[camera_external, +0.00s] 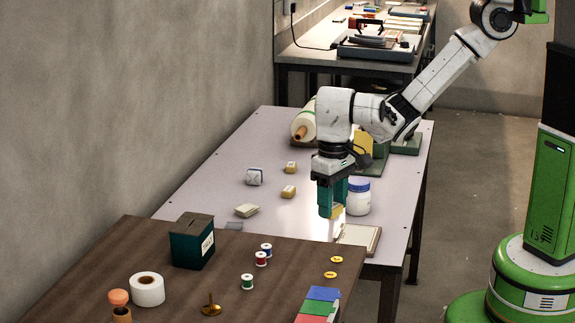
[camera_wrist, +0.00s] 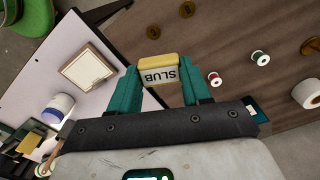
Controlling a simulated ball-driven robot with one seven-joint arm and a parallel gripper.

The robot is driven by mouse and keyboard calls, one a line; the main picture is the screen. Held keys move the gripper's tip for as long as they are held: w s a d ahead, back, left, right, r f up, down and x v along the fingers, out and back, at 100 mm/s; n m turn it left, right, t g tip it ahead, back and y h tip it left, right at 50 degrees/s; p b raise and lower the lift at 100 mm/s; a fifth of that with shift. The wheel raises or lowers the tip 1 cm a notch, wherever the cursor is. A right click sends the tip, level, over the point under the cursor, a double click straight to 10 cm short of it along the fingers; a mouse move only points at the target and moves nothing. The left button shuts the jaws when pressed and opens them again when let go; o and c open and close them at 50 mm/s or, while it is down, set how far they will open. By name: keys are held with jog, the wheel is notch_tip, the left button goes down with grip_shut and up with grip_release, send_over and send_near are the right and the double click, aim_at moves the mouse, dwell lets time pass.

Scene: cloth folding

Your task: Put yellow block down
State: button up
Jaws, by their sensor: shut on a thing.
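My gripper (camera_external: 332,206) points down over the front right part of the grey table (camera_external: 215,205). Its teal fingers are shut on a yellow block (camera_external: 338,211), which shows only partly behind them in the external view. In the wrist view the yellow block (camera_wrist: 158,60) sits between the two fingertips (camera_wrist: 160,88), with a white label reading SLUB. The block seems held above the table; its exact height is hard to tell. Two similar yellow blocks lie on the grey table, one farther back (camera_external: 291,167) and one nearer (camera_external: 288,191).
A shallow framed tray (camera_external: 374,240) and a white jar with a blue lid (camera_external: 358,198) are close to my gripper. A grey-white block (camera_external: 254,177) and a pale block (camera_external: 247,210) lie left. The brown table (camera_external: 110,262) in front holds a green box (camera_external: 192,243) and thread spools.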

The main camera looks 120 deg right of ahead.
jog(key=w+f+b, duration=0.1)
jog(key=w+f, duration=0.1)
jog(key=w, duration=0.2)
send_over(295, 272)
jog(key=f, duration=0.5)
jog(key=shift+s+a+b, duration=0.1)
jog(key=shift+s+b, duration=0.15)
jog(key=shift+b, duration=0.1)
jog(key=shift+w+f, duration=0.25)
jog(key=shift+f, duration=1.7)
jog(key=shift+f, duration=0.2)
jog(key=o, duration=1)
jog(key=shift+r, duration=0.1)
